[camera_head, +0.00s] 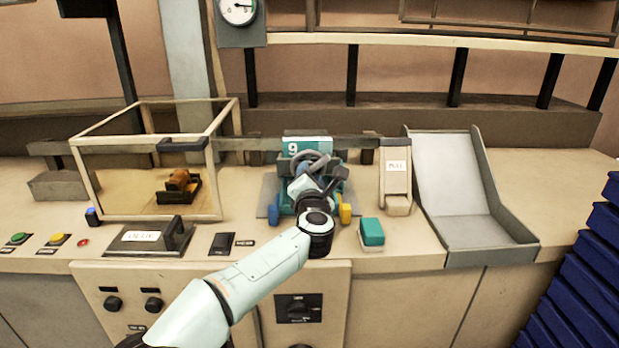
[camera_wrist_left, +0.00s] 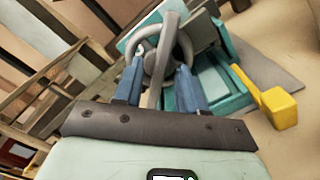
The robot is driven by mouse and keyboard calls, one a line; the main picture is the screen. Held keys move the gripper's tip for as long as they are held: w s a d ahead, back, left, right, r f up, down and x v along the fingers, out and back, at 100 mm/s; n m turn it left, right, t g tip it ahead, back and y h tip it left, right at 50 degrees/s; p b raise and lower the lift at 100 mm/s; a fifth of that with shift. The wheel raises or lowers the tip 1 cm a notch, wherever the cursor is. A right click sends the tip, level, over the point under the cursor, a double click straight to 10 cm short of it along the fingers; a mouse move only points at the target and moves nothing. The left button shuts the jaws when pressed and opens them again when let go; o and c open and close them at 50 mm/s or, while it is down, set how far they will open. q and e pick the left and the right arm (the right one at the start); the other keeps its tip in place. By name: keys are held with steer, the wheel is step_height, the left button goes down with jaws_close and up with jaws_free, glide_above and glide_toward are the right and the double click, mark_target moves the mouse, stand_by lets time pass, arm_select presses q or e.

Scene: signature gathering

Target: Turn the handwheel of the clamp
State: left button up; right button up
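The clamp (camera_head: 306,145) is a teal device marked 9 at the middle of the bench. Its grey handwheel (camera_head: 318,158) is a ring that also shows in the left wrist view (camera_wrist_left: 187,38). My left gripper (camera_head: 303,172) reaches over the clamp from the front, at the handwheel. In the left wrist view its two blue fingers (camera_wrist_left: 158,72) stand apart, with a grey bar of the wheel between them and gaps beside it. Whether a finger touches the wheel is unclear. The gripper and arm hide part of the clamp. My right gripper is not in view.
A yellow lever (camera_head: 346,213) and a blue lever (camera_head: 274,212) flank the clamp. A teal block (camera_head: 371,232), a PULL lever (camera_head: 397,180) and a grey chute (camera_head: 456,185) lie to the right. A framed glass box (camera_head: 150,215) stands left. Blue crates (camera_head: 590,265) are stacked at far right.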

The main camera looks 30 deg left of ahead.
arm_select(q)
steer(key=b+v, duration=0.1)
steer(key=v, duration=1.2)
steer(key=shift+d+b, duration=0.15)
steer(key=shift+b, duration=0.15)
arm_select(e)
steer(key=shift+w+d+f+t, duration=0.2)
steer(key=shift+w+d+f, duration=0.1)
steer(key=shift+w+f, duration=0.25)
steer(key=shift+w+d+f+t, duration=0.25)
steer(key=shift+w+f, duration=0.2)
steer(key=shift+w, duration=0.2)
arm_select(q)
steer(key=shift+s, duration=0.1)
